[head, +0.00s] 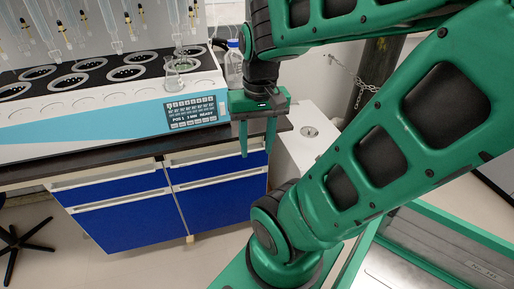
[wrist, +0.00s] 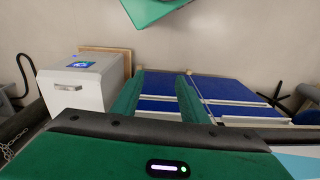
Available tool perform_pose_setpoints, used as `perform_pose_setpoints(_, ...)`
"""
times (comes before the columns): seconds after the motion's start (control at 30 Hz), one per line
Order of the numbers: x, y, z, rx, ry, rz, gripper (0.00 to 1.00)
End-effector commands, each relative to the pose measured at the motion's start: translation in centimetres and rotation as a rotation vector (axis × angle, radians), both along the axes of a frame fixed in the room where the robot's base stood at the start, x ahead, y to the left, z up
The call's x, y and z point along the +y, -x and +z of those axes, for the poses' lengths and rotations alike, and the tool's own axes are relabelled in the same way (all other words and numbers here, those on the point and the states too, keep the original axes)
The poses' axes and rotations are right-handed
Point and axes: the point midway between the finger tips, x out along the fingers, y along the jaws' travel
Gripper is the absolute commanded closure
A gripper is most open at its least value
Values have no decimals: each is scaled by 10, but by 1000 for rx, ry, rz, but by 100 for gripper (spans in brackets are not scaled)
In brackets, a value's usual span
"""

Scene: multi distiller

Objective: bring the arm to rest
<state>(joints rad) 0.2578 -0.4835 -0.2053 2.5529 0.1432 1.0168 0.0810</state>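My gripper (head: 257,154) hangs at the front right corner of the lab bench in the head view, its two green fingers pointing down. The fingers are apart with nothing between them. In the wrist view my gripper (wrist: 161,76) also shows both fingers spread, with the blue drawers behind them. The arm is bent, with its large green links across the right of the head view.
Blue drawers (head: 125,222) are below. A white cabinet (head: 303,145) stands right of the bench.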

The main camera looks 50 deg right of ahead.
Motion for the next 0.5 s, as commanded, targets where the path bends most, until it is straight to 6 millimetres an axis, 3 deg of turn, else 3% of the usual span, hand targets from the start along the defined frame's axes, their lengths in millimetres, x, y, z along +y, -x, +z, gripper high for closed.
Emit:
perform_pose_setpoints(0.13, 7, 17, -2, 34, -8, 81, 60)
perform_pose_setpoints(0.5, 7, 18, -2, 39, -9, 92, 60)
